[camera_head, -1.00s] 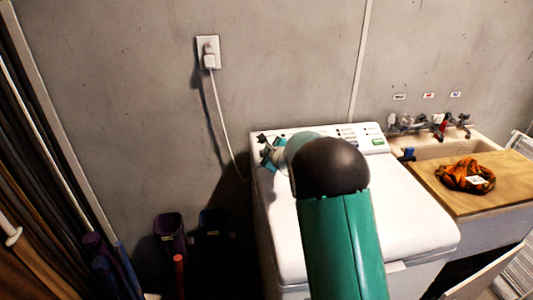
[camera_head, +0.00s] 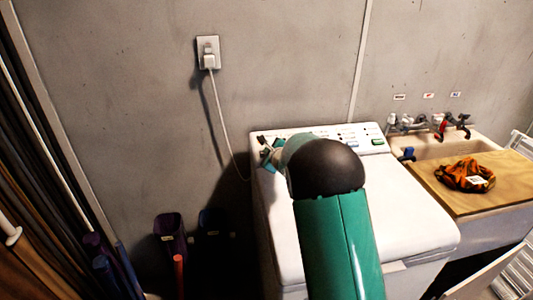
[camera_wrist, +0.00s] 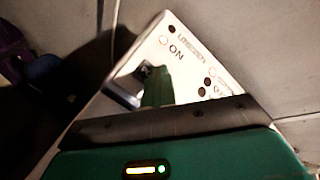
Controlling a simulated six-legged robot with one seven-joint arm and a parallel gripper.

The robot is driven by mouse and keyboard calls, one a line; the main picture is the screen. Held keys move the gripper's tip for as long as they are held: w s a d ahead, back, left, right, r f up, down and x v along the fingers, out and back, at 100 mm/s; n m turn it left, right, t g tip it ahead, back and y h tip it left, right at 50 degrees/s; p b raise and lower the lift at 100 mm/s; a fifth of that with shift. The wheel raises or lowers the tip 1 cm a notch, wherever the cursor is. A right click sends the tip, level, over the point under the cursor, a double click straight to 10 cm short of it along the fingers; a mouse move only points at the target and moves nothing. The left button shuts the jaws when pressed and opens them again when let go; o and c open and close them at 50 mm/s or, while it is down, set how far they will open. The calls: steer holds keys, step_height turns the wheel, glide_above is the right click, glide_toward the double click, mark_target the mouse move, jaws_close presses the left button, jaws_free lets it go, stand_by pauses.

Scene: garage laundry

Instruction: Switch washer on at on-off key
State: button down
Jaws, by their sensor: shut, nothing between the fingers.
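The white washer (camera_head: 410,215) stands against the wall, its control panel (camera_head: 345,135) along the back edge. In the wrist view, the panel's corner shows an "ON" label (camera_wrist: 176,52) with a small red-ringed light beside it. A dark key with a pale mark (camera_wrist: 143,72) lies at my fingertips, partly covered. My gripper (camera_head: 267,150) is at the panel's left end; its shut green fingers (camera_wrist: 158,88) also show in the wrist view, with nothing between them. They overlap the key's edge in the picture; I cannot tell whether they touch or press it.
A wall outlet (camera_head: 208,52) has a white cord running down behind the washer. A sink (camera_head: 450,145) with taps and a wooden board (camera_head: 500,190) holding an orange patterned cloth (camera_head: 466,175) stand at right. Dark containers (camera_head: 170,232) stand on the left.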

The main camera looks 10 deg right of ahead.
steer(key=shift+s+f, duration=0.1)
steer(key=shift+f, duration=0.2)
steer(key=shift+s+r, duration=0.2)
steer(key=shift+r, duration=0.3)
steer(key=shift+s+r, duration=0.15)
steer(key=shift+r, duration=0.3)
steer(key=r, duration=0.1)
steer(key=s+r, duration=0.1)
steer(key=r, duration=0.1)
steer(key=s+r, duration=0.1)
steer(key=shift+r, duration=0.4)
stand_by(0.4)
